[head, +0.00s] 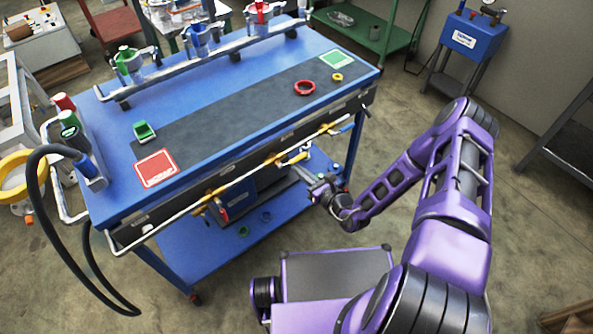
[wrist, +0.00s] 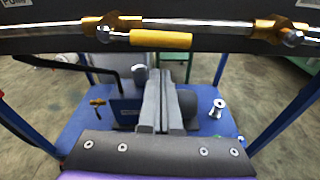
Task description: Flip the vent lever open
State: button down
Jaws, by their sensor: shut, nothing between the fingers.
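The vent lever appears as a yellow handle (head: 296,158) on the silver pipe along the front edge of the blue workbench. In the wrist view the yellow handle (wrist: 160,40) lies level, roughly parallel to the pipe and just below it, near a brass fitting. My gripper (head: 311,182) is in front of the bench, slightly below the handle. In the wrist view my gripper (wrist: 158,76) is shut and empty, its tips below the handle with a small gap in the picture. Labels naming the lever are not readable.
The silver pipe (wrist: 195,24) carries brass fittings (wrist: 278,29) on both sides of the handle. The bench's lower shelf (head: 200,262) holds a dark box (head: 243,193) and small parts. A red ring (head: 305,87) lies on the bench top. Floor in front is partly clear.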

jog(key=f+v, duration=0.1)
jog(key=v, duration=0.8)
jog(key=shift+s+d+r+p, duration=0.25)
jog(key=shift+s+p, duration=0.05)
jog(key=shift+s, duration=0.05)
